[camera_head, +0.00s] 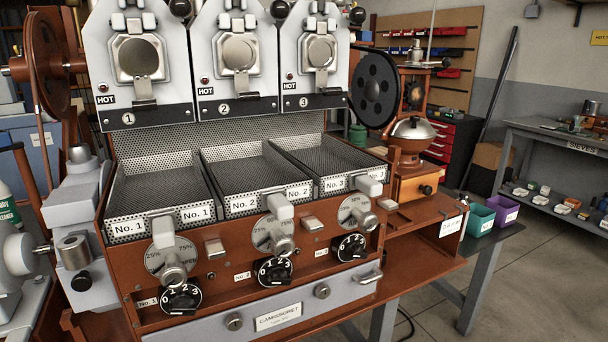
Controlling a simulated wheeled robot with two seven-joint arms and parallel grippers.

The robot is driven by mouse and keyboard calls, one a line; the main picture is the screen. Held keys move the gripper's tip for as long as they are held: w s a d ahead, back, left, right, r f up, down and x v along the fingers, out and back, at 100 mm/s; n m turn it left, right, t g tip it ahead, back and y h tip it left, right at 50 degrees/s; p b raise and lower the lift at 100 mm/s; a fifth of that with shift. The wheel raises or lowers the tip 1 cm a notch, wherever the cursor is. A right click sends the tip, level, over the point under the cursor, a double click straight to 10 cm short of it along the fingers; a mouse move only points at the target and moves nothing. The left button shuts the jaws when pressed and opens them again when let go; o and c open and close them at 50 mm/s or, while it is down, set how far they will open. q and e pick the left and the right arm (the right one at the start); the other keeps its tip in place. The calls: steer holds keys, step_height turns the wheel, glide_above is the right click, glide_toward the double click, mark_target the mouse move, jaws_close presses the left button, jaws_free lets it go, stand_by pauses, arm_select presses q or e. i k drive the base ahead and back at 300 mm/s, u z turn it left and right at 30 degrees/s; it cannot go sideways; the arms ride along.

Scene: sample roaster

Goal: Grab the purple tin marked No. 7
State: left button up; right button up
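A purple tin (503,206) with a pale label stands at the right, on the dark end of the stand beside the roaster. It looks open at the top. Its label is too small to read, so I cannot tell whether it says No. 7. A teal tin (478,222), also with a pale label, stands just left of it; the two are close together. Neither of my grippers can be made out in the head view.
The roaster (290,255) fills the left and middle, with three mesh trays and protruding knobs and levers. A copper grinder (412,160) stands between it and the tins. A grey shelf unit (556,142) with small boxes is at far right. Open floor lies in front of it.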

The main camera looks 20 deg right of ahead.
mark_target(501, 211)
steer(key=z, duration=2.2)
steer(key=k, duration=0.4)
steer(key=z, duration=0.8)
steer(key=k, duration=0.75)
steer(key=z, duration=0.45)
steer(key=i, duration=2.55)
steer(key=u, duration=0.7)
steer(key=i, duration=2.5)
steer(key=u, duration=2.1)
steer(key=i, duration=1.25)
steer(key=u, duration=1.15)
